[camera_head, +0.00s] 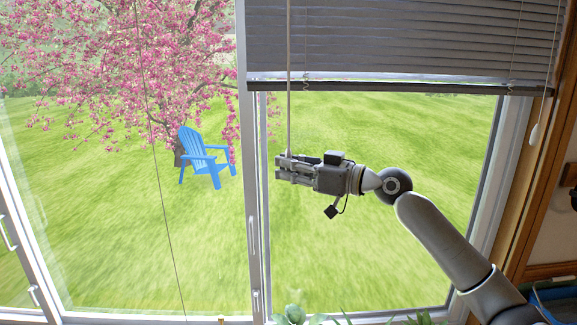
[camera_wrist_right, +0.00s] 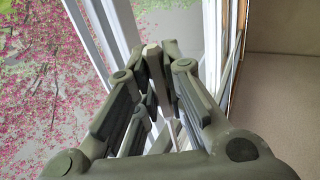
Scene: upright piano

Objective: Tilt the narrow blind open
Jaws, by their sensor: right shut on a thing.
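The narrow blind (camera_head: 400,42) is a dark grey slatted blind, drawn up over the top of the right window pane. Its slats look closely packed. A thin pale tilt wand (camera_head: 289,100) hangs straight down from the blind's left side. My right gripper (camera_head: 284,166) is at the lower end of the wand and shut on it, with its fingers pointing left. The fingers hide the wand's tip. My left gripper is not in view.
A cord with a pale pull (camera_head: 536,132) hangs at the blind's right side, by the wooden frame (camera_head: 548,150). A window post (camera_head: 252,150) stands just left of my gripper. Plants (camera_head: 295,315) stand below. Outside are a blue chair (camera_head: 205,155) and a blossoming tree.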

